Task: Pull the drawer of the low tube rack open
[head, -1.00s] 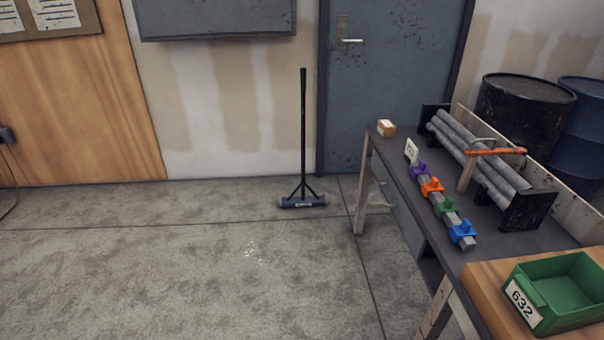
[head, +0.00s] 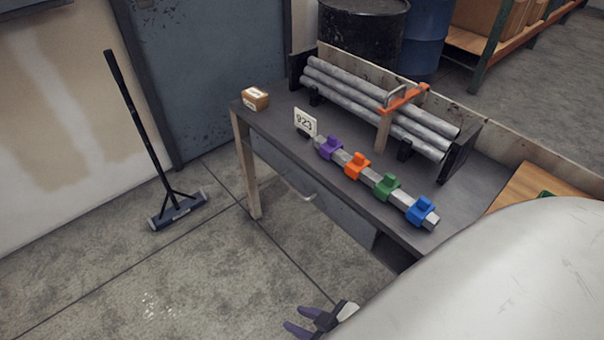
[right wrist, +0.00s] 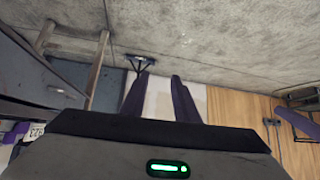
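The low tube rack is a dark-topped bench (head: 262,117) carrying grey tubes (head: 345,88). Its grey drawer (head: 335,208) sits under the near long edge, with a pale bar handle (head: 298,188). The drawer front looks flush with the bench. In the right wrist view the drawer (right wrist: 32,75) and handle (right wrist: 57,91) show at the left. My right gripper (head: 292,328) is low in front of the bench, apart from the handle. Its purple fingers (right wrist: 158,95) are spread and empty. A purple finger (right wrist: 294,122) at the right edge seems to be my left gripper's; its opening is unclear.
My pale arm covers the lower right.

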